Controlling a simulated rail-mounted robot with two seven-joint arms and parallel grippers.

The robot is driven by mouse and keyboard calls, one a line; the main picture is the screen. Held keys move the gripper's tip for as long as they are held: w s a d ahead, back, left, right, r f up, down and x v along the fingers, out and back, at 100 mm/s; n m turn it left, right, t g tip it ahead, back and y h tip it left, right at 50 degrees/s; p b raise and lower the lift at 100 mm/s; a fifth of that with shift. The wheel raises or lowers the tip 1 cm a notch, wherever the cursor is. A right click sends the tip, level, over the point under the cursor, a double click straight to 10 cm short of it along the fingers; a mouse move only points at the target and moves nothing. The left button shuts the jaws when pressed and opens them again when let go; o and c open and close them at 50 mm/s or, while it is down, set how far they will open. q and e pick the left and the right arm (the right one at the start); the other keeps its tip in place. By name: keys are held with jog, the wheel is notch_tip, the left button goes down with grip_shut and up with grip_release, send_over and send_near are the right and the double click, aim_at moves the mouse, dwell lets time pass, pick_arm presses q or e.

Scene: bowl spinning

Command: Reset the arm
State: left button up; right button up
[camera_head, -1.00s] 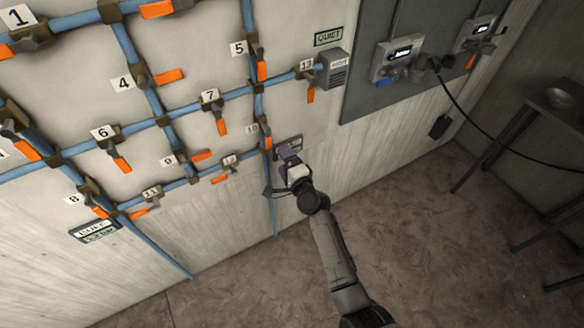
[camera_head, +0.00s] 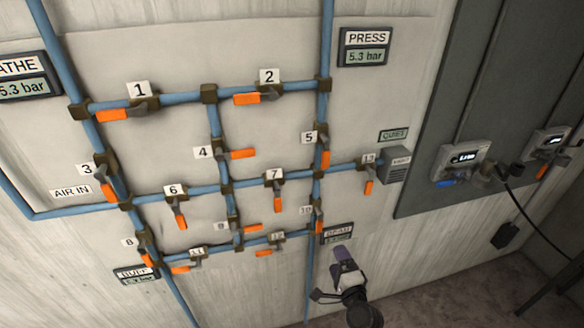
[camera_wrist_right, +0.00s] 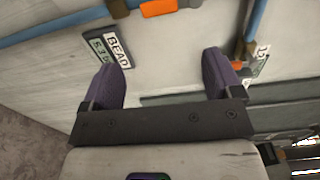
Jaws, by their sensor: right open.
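My right gripper (camera_head: 345,256) is at the lower middle right of the head view, in front of the wall just below a small dark gauge plate (camera_head: 338,233). Its purple fingers stand wide apart in the right wrist view (camera_wrist_right: 163,78), with nothing between them. Bare pale wall shows beyond the fingers. A gauge plate (camera_wrist_right: 107,50), its print turned and partly hidden, shows beside the left finger. An orange valve handle (camera_wrist_right: 240,65) shows close beside the right finger. My left gripper is not in view.
A grid of blue pipes (camera_head: 212,125) with numbered, orange-handled valves covers the wall. A grey panel (camera_head: 440,120) carries a meter (camera_head: 462,162) and a black cable (camera_head: 535,225). Bare floor (camera_head: 440,295) lies at lower right, where a table frame (camera_head: 555,283) stands.

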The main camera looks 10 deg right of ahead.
jog(key=s+a+f+n+g+y, duration=0.2)
jog(key=a+n+g+y, duration=0.2)
jog(key=n, duration=0.5)
jog(key=s+r+n+g, duration=0.4)
jog(key=s+n, duration=0.2)
jog(key=n, duration=0.1)
jog(key=s+d+f+n+g+h, duration=0.1)
jog(key=s+f+n+g+h, duration=0.3)
jog(key=s, duration=1.2)
jog(key=s+f+g, duration=0.2)
jog(key=s+f, duration=0.3)
jog(key=s, duration=1)
notch_tip(320, 180, up, 29)
jog(key=p, duration=2.9)
jog(key=shift+s+d+r+p, duration=0.15)
jog(key=shift+p, duration=0.25)
